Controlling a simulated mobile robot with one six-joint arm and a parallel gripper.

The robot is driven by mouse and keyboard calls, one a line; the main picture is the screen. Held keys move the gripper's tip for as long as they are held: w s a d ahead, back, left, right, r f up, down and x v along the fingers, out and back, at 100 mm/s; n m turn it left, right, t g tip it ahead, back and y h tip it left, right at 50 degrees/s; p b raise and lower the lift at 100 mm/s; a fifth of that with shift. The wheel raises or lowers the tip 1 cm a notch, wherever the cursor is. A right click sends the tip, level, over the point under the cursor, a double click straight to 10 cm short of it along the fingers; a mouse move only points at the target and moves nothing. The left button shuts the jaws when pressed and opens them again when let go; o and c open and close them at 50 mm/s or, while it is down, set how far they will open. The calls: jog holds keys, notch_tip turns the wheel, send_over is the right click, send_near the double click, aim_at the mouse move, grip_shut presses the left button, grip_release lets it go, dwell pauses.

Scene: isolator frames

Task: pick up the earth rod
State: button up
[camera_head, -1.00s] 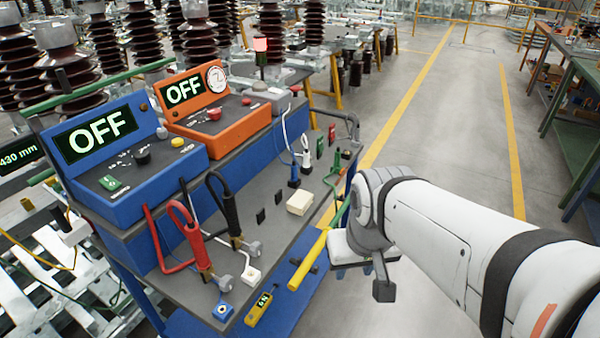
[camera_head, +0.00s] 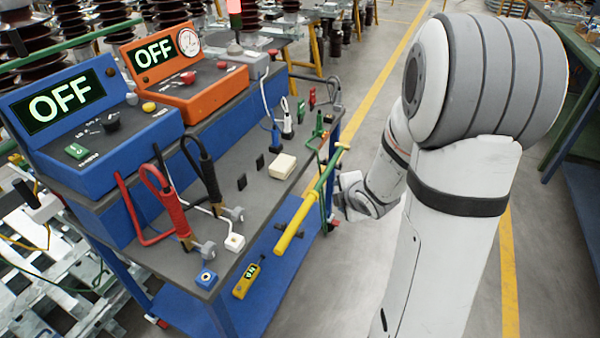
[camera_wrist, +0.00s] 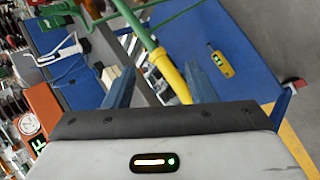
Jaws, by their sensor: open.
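The earth rod (camera_head: 296,222) has a yellow lower length and a green upper length. It lies slanted along the right edge of the blue trolley in the head view. In the wrist view, the rod (camera_wrist: 167,70) runs down between the two blue-grey fingers of my gripper (camera_wrist: 160,90), its yellow part nearest. The fingers stand apart, with nothing clamped between them. I cannot tell how far the rod is from the fingertips. In the head view, my wrist is low, right of the rod, and its fingers are hard to make out.
Red and black clamps, a cream block (camera_head: 282,166) and several cables lie there. A yellow meter (camera_head: 246,281) is on the lower blue shelf.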

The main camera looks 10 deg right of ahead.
aim_at(311, 203)
jog(key=w+a+f+n+y, duration=0.1)
jog(key=w+a+f+n, duration=0.1)
jog(key=f, duration=0.1)
jog(key=w+a+f+n+t+y, duration=0.1)
jog(key=w+a+f+n+y, duration=0.1)
jog(key=w+f, duration=0.1)
jog(key=w+a+f+n+y, duration=0.1)
jog(key=w+a+f+n, duration=0.1)
jog(key=f+n, duration=0.1)
jog(key=shift+w+a+f+y, duration=0.15)
jog(key=shift+w+f+y, duration=0.05)
jog(key=shift+f+y, duration=0.1)
jog(key=shift+c, duration=0.4)
grip_shut()
